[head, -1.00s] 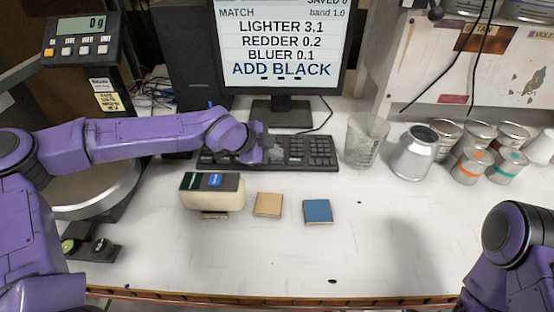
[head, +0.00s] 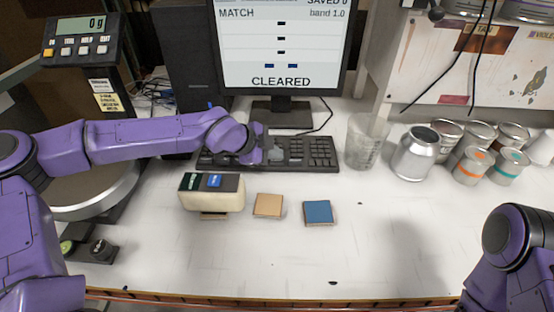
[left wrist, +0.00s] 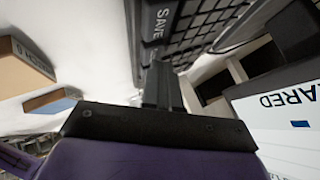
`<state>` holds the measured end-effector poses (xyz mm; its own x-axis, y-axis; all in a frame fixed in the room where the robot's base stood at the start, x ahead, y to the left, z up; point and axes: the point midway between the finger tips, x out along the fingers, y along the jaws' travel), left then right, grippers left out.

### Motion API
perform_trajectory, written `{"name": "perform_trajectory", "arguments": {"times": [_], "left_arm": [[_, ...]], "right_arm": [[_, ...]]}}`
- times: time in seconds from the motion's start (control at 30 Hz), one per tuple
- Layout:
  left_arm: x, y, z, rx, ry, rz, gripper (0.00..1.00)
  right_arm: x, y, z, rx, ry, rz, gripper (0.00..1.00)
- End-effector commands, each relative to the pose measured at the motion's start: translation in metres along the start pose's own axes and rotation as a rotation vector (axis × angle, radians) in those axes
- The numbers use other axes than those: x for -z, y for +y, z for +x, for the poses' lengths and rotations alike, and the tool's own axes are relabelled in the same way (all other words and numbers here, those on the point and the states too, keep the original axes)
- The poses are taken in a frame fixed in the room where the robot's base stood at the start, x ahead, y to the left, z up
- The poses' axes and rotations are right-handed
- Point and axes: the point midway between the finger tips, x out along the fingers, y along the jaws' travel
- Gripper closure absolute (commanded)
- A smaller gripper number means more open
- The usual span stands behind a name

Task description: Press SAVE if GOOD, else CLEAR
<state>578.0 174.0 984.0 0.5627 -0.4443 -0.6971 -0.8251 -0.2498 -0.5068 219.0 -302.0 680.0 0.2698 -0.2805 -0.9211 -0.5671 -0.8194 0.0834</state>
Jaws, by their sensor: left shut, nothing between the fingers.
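The monitor (head: 281,50) reads MATCH, band 1.0, dashes in place of values, and CLEARED. The black keyboard (head: 310,152) lies in front of it. My left gripper (head: 270,155) is shut and empty over the left part of the keyboard. In the left wrist view, the shut fingers (left wrist: 160,85) are close to the keyboard, and a key marked SAVE (left wrist: 161,24) shows beyond them. The CLEAR key cannot be made out, and I cannot tell whether the fingertips touch a key. My right gripper is out of view; only part of my right arm shows.
A cream block device (head: 212,200) stands before the keyboard, with a tan tile (head: 268,206) and a blue tile (head: 318,213) beside it. A clear beaker (head: 362,145), a metal can (head: 414,155) and several tins stand to the right. A scale display (head: 81,25) reads 0 g.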

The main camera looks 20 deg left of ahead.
Motion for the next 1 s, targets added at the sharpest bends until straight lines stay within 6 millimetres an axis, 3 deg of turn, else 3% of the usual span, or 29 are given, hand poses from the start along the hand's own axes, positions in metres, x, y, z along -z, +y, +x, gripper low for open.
{"name": "perform_trajectory", "arguments": {"times": [0.53, 1.0], "left_arm": [[0.007, -0.008, -0.010, 0.001, 0.000, 0.000, 1.00], [0.030, -0.031, -0.042, 0.001, 0.000, 0.000, 1.00]], "right_arm": [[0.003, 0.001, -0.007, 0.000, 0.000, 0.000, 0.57], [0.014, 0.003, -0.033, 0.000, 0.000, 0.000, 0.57]]}}
